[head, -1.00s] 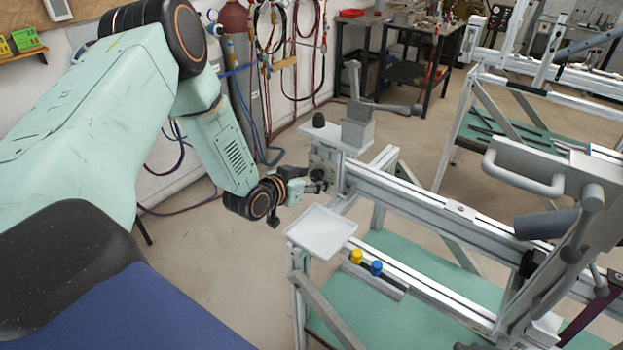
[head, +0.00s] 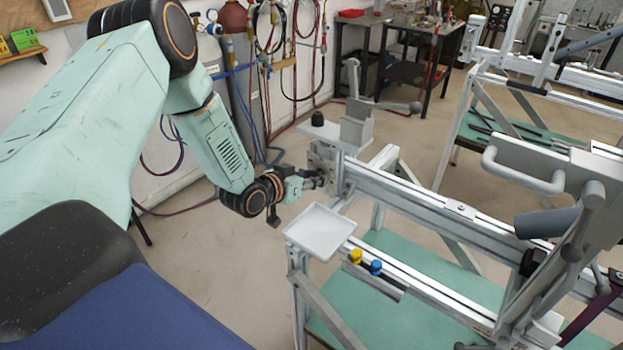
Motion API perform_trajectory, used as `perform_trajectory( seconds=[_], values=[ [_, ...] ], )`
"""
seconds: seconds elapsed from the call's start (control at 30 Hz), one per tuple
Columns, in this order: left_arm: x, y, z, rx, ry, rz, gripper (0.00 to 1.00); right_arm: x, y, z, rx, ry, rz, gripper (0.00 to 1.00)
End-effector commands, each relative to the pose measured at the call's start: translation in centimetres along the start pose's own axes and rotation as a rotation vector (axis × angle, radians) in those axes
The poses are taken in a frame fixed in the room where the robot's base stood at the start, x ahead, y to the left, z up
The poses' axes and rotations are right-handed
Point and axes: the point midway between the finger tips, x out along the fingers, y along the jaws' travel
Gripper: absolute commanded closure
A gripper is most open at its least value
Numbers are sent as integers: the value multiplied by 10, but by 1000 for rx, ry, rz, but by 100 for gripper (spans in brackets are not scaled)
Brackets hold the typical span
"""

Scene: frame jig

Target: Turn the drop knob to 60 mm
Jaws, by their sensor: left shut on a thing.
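My left gripper (head: 318,181) reaches the left end face of the jig's silver beam (head: 420,208), just below the top plate. It is shut on a small dark knob there, which I take to be the drop knob; the fingers hide most of it. No scale or number can be read at this size. My right gripper is not in view.
A black knob (head: 317,118) and a grey clamp with a lever (head: 357,125) stand on the plate above my gripper. A pale tray (head: 320,232) sits just below it. Yellow (head: 355,256) and blue (head: 376,267) knobs are on the lower rail.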

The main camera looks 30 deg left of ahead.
Motion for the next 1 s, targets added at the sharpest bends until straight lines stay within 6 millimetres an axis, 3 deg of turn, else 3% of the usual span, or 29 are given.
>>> perform_trajectory(
  seconds=[0.37,0.4,0.67,1.0],
  values=[
    [0,0,2,-35,-5,14,97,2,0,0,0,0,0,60],
    [0,0,2,-35,-5,14,64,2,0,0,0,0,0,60],
    [0,0,1,-34,-3,13,43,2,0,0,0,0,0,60],
    [-3,-1,1,-35,-2,12,43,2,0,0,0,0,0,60]
  ],
)
